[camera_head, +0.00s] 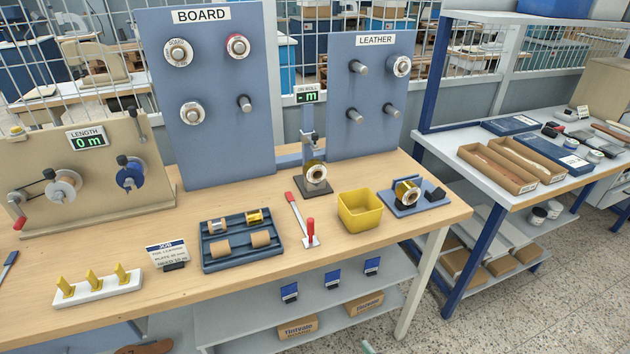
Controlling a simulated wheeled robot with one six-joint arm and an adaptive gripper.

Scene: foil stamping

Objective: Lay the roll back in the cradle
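A second gold roll (407,193) stands on a blue base (419,208) at the bench's right end, beside a black block. I cannot tell which of these holders is the cradle. My gripper is not in view.
A yellow bin (360,211) and a red-handled tool (304,222) stand between tray and right-hand base. Peg boards labelled "BOARD" (213,130) and "LEATHER" (376,80) rise behind. A length-measuring winder (92,180) stands left. Bare wood lies in front of the BOARD panel.

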